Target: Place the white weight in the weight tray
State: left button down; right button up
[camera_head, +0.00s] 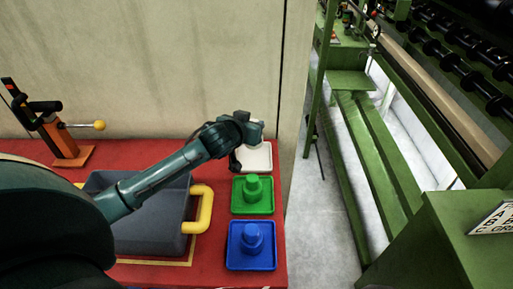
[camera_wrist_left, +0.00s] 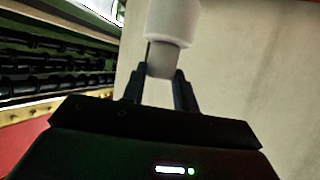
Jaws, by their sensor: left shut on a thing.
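The white weight (camera_wrist_left: 172,20) is in my left gripper (camera_wrist_left: 160,74), whose two fingers are on either side of its narrower grey end in the left wrist view. In the head view the gripper (camera_head: 246,128) is at the far end of the red table, over or just behind the white tray (camera_head: 257,160). The weight is mostly hidden there by the gripper. I cannot tell whether it touches the tray. My right gripper is not in view.
A green weight (camera_head: 253,189) stands in a green tray (camera_head: 238,208), and a blue weight (camera_head: 252,238) in a blue tray (camera_head: 237,263). A grey bin with a yellow handle (camera_head: 202,209) lies under my arm. An orange clamp stand (camera_head: 62,140) is at left. Green machinery (camera_head: 375,170) stands right.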

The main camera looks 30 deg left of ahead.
aim_at(250, 148)
pick_arm(q)
jog(key=f, duration=0.4)
jog(key=shift+s+f, duration=0.15)
jog(key=shift+s, duration=0.1)
notch_tip(250, 148, down, 4)
jog(key=shift+r, duration=0.1)
jog(key=shift+f, duration=0.2)
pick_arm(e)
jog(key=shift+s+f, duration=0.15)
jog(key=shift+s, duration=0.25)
pick_arm(q)
jog(key=c, duration=1.5)
grip_release()
jog(key=shift+f, duration=0.25)
jog(key=shift+c, duration=0.2)
jog(key=o, duration=0.5)
jog(key=shift+r, duration=0.1)
jog(key=shift+c, duration=0.2)
